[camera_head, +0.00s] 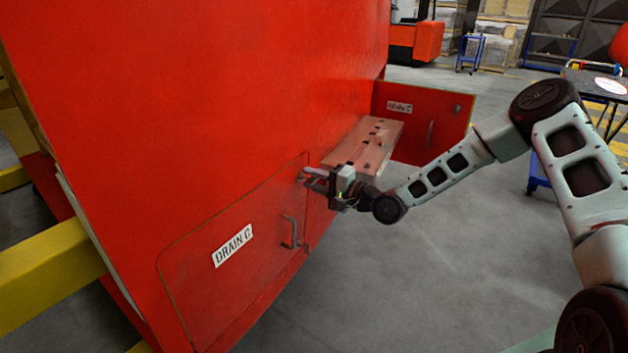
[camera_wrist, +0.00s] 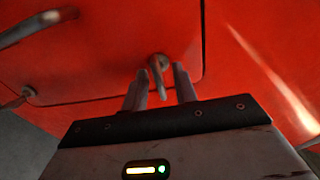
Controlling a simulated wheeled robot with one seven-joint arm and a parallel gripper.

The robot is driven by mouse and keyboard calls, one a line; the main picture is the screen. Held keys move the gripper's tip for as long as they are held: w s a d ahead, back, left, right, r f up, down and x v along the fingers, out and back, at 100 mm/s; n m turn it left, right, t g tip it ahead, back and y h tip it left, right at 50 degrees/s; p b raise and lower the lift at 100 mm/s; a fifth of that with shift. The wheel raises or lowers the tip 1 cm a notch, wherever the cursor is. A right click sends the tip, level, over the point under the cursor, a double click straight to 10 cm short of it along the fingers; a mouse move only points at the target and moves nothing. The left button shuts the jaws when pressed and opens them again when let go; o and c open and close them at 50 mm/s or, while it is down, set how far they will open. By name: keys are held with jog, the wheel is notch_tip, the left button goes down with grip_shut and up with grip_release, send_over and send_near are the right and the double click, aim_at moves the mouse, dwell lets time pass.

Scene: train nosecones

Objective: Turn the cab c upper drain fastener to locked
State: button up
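The closed red drain door (camera_head: 205,285) carries a label reading DRAIN C (camera_head: 233,246) and a grey handle (camera_head: 290,232). My gripper (camera_head: 314,179) is at the door's upper right corner, in front of the upper fastener, which it largely hides in the head view. In the wrist view the upper fastener (camera_wrist: 158,62) is a round metal base with a short lever pointing down in the picture. My gripper (camera_wrist: 160,78) is open, with a finger on each side of the lever and small gaps. A second fastener (camera_wrist: 27,92) shows at the left, near the handle (camera_wrist: 38,26).
Beyond my gripper, a metal box-like unit (camera_head: 362,145) juts out beside another open red door (camera_head: 425,122). Yellow beams (camera_head: 45,275) stand at the left. Grey floor (camera_head: 430,270) lies clear below my arm. A dark table (camera_head: 600,84) stands at the right.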

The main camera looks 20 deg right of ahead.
jog(key=b+v, duration=0.2)
jog(key=v, duration=1.5)
jog(key=shift+s+d, duration=0.15)
jog(key=s+a+f+n+g+h, duration=0.2)
jog(key=s+a+n+g+h, duration=0.15)
jog(key=a+n, duration=0.2)
jog(key=s+a+f+n+g+h, duration=0.2)
jog(key=a+n+g, duration=0.2)
jog(key=a+g, duration=0.15)
jog(key=s+a+r+n+g+h, duration=0.2)
jog(key=s+r, duration=0.4)
jog(key=s, duration=0.6)
jog(key=s+a+r+n+g+h, duration=0.2)
jog(key=s+a+r+n, duration=0.3)
jog(key=s, duration=0.7)
jog(key=shift+r+n+g+h, duration=0.4)
jog(key=shift+r+n+h, duration=0.15)
jog(key=shift+n+h, duration=0.15)
